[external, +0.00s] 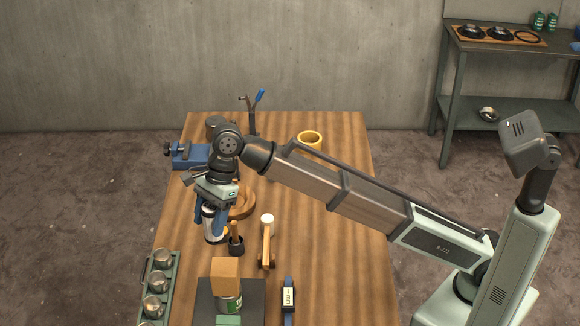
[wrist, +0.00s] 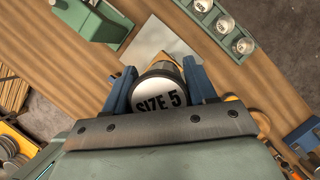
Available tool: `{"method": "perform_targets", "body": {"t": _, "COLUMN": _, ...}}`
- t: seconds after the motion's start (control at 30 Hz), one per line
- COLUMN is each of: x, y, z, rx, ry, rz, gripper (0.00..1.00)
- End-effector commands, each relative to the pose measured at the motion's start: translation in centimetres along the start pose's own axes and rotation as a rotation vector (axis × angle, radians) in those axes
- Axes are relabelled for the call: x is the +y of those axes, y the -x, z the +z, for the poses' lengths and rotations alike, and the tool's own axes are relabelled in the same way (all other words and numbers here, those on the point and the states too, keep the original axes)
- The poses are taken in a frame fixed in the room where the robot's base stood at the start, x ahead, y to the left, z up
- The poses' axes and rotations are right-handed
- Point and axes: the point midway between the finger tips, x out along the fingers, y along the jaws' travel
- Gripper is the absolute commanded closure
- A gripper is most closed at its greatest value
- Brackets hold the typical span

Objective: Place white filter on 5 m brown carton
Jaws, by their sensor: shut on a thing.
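My gripper (external: 209,213) is shut on a white cylindrical filter (external: 213,230), held above the left part of the wooden table. In the wrist view the filter's round white end reads "SIZE 5" (wrist: 164,97) and sits between the two blue fingers of my gripper (wrist: 160,84). A brown carton (external: 225,272) is near the front of the table, nearer the camera than my gripper, with a green and white can (external: 230,301) just below it in the picture. I cannot tell whether the carton rests on the can. No lettering on the carton is readable.
A green tray (external: 143,273) with several metal cans lies at the left edge. The table's right side is clear.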

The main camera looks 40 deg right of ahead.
Motion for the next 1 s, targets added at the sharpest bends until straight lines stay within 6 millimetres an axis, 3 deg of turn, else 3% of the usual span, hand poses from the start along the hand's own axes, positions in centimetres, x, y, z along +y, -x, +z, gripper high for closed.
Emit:
{"method": "perform_targets", "body": {"t": 0.27, "x": 1.1, "y": -0.9, "z": -1.4, "rx": 0.001, "ry": 0.075, "rz": 0.032, "gripper": 0.77}}
{"method": "perform_targets", "body": {"t": 0.53, "x": 1.1, "y": -4.8, "z": -3.1, "rx": 0.001, "ry": 0.075, "rz": 0.032, "gripper": 0.77}}
{"method": "perform_targets", "body": {"t": 1.0, "x": 1.0, "y": -8.9, "z": -4.8, "rx": 0.001, "ry": 0.073, "rz": 0.031, "gripper": 0.77}}
